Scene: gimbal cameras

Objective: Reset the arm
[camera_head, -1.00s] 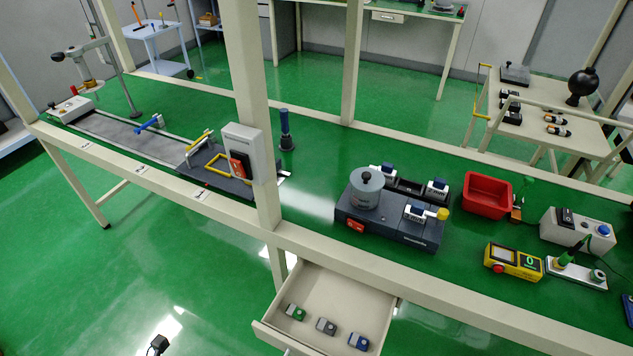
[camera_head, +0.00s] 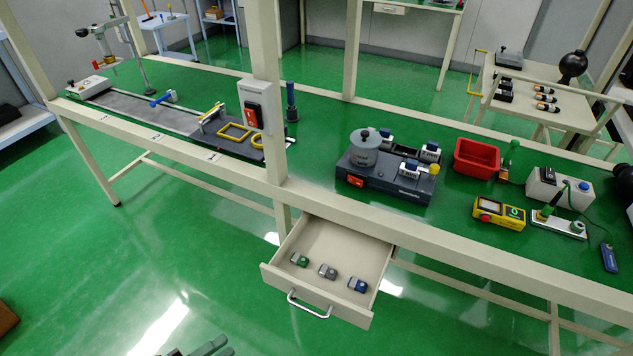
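The task names no object of the place, only the arm. At the bottom edge, left of centre, dark grey-green parts (camera_head: 205,347) just show; they seem to be the tip of my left gripper, mostly cut off by the frame. They are below and left of the open drawer, apart from the bench, with bare floor around them. I see nothing held there, and whether the fingers are open or shut does not show. My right gripper is not in view.
The bench's drawer (camera_head: 327,272) stands open towards me, its handle (camera_head: 308,305) sticking out, with three small blocks inside. A grey device (camera_head: 385,178), red bin (camera_head: 476,158) and yellow meter (camera_head: 498,213) stand on the bench.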

